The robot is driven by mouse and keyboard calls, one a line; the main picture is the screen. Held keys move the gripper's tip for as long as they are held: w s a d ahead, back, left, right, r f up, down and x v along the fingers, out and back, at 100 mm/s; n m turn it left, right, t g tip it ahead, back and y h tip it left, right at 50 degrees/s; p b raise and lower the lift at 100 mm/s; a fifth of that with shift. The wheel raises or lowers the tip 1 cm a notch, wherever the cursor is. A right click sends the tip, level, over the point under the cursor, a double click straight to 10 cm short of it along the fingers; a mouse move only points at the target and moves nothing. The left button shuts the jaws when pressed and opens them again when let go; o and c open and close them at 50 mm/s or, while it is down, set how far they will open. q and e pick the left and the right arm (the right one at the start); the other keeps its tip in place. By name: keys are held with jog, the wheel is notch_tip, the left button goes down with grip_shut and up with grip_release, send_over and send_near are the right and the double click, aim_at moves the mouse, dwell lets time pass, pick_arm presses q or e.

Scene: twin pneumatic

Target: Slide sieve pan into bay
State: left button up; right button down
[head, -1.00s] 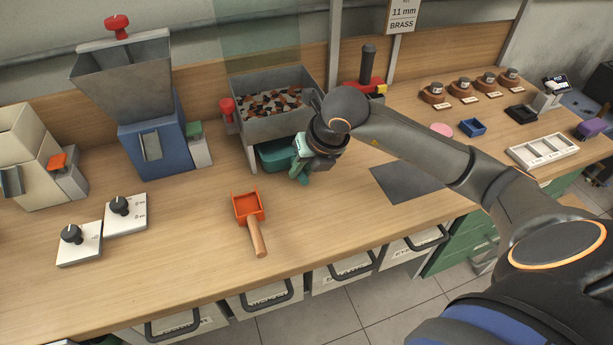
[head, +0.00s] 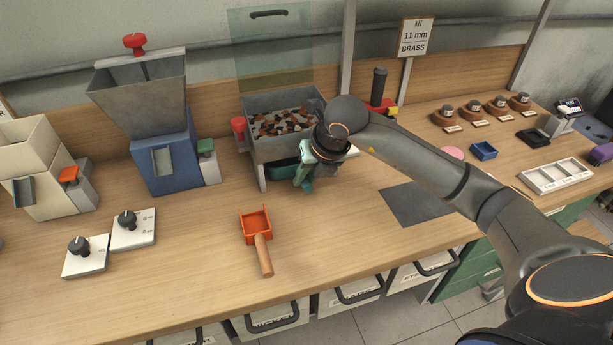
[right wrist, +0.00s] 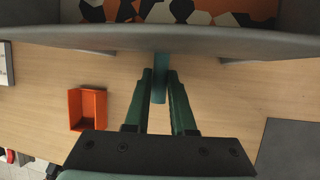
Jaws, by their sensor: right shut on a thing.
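The teal-green sieve pan (head: 282,170) sits low in the bay beneath the grey metal bin (head: 262,150), between its legs. Most of the pan is hidden by the bin and my wrist. My right gripper (head: 303,180) is at the front of the bay, shut on the pan's handle. In the right wrist view the gripper (right wrist: 158,88) has its green fingers around a teal strip (right wrist: 161,64), which passes under the bin's front edge (right wrist: 160,40). How deep the pan sits is hidden. My left gripper is out of view.
Multicoloured chips (head: 285,122) lie in the bin. An orange scoop (head: 256,224) lies on the bench in front of it. A blue hopper machine (head: 165,160) stands left, a dark mat (head: 415,203) right. The front bench is mostly clear.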

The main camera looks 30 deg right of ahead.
jog(key=shift+f+b, duration=0.15)
jog(key=shift+b, duration=0.15)
dwell(0.4)
jog(key=c, duration=0.7)
grip_release()
jog(key=shift+f, duration=0.1)
jog(key=shift+r, duration=0.25)
jog(key=v, duration=1.2)
jog(key=shift+s+r, duration=0.1)
